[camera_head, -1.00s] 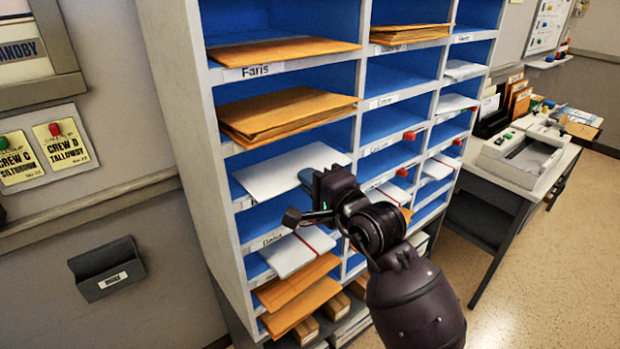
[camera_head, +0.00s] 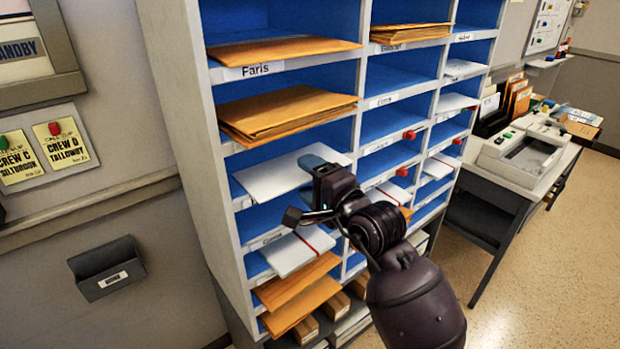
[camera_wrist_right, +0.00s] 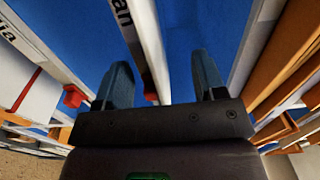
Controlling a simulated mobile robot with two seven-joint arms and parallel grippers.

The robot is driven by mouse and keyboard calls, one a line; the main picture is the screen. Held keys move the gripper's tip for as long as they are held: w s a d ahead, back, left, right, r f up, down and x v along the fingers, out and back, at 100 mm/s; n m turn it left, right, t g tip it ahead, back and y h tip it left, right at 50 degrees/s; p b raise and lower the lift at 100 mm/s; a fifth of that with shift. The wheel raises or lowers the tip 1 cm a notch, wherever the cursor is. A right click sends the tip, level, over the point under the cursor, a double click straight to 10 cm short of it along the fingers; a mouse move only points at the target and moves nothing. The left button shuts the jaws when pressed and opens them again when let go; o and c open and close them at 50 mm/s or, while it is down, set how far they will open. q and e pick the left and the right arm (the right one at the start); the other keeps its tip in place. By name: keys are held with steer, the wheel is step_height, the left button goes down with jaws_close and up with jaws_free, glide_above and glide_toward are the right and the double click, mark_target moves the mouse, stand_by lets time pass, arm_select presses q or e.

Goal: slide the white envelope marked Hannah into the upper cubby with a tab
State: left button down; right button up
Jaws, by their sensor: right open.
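A plain white envelope (camera_head: 268,177) lies flat in a left-column cubby, its front end sticking out; no name is legible on it. My right gripper (camera_head: 318,166) is in front of that cubby, over the envelope's right part, and hides some of it. In the wrist view its two blue-grey fingers (camera_wrist_right: 161,82) are apart with nothing held between them. Red tabs show on the cubby edges in the middle column, an upper one (camera_head: 409,135) and a lower one (camera_head: 402,172). I cannot tell which envelope is marked Hannah. My left gripper is out of view.
The grey shelf with blue cubbies (camera_head: 186,130) holds brown envelopes (camera_head: 285,112) and a white one with a red band (camera_head: 297,250) below my gripper. Several middle cubbies look empty. A desk with a machine (camera_head: 525,155) stands at right; a wall tray (camera_head: 107,270) hangs at left.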

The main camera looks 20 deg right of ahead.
steer(key=shift+f, duration=0.35)
steer(key=shift+s, duration=0.1)
steer(key=p+v, duration=0.1)
steer(key=v, duration=0.9)
stand_by(1.1)
steer(key=shift+f, duration=0.1)
stand_by(0.4)
